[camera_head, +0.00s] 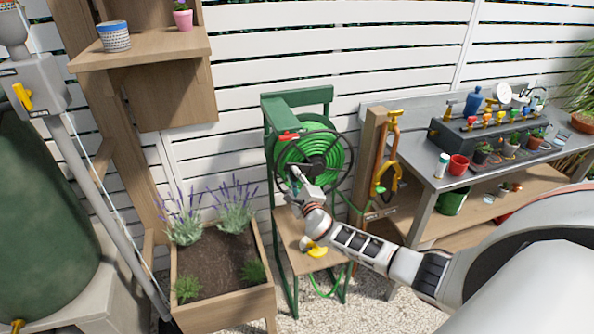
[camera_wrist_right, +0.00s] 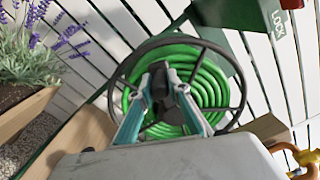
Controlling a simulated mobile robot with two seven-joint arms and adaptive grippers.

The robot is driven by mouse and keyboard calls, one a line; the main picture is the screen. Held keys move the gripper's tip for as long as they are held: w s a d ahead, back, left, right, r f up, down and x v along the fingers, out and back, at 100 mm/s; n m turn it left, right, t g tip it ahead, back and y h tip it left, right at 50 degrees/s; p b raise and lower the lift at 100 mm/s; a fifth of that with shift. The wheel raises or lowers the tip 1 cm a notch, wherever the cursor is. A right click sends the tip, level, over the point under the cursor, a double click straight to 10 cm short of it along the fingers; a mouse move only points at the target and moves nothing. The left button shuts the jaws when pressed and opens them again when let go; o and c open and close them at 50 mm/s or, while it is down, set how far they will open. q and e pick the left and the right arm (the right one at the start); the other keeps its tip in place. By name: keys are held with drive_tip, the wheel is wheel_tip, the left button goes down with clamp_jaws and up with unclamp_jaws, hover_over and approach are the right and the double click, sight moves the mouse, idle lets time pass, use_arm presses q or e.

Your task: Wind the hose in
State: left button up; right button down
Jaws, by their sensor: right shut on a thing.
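The green hose (camera_head: 325,138) is coiled on a reel with a black wheel (camera_head: 352,150) in front, held in a green frame (camera_head: 297,96). It also shows coiled in the wrist view (camera_wrist_right: 205,85). A loose length of hose (camera_head: 327,291) hangs below the reel, beside the stand's legs. My right gripper (camera_head: 296,178) is at the left part of the wheel. In the wrist view its fingers (camera_wrist_right: 170,88) are shut around a dark handle in front of the wheel, mostly hidden. A red lever (camera_head: 288,136) sits at the frame's upper left. My left gripper is not in view.
A planter with lavender (camera_head: 222,265) stands left of the reel. A yellow object (camera_head: 315,250) lies on the stand's wooden shelf.

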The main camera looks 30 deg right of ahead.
wheel_tip(320, 180, down, 12)
drive_tip(key=d+n+b, duration=0.2)
drive_tip(key=n+b, duration=0.1)
drive_tip(key=n, duration=0.8)
drive_tip(key=shift+s+d+r+b, duration=0.25)
drive_tip(key=shift+s+d+b, duration=0.1)
drive_tip(key=shift+d, duration=0.05)
drive_tip(key=c, duration=1.9)
unclamp_jaws()
drive_tip(key=v, duration=1.2)
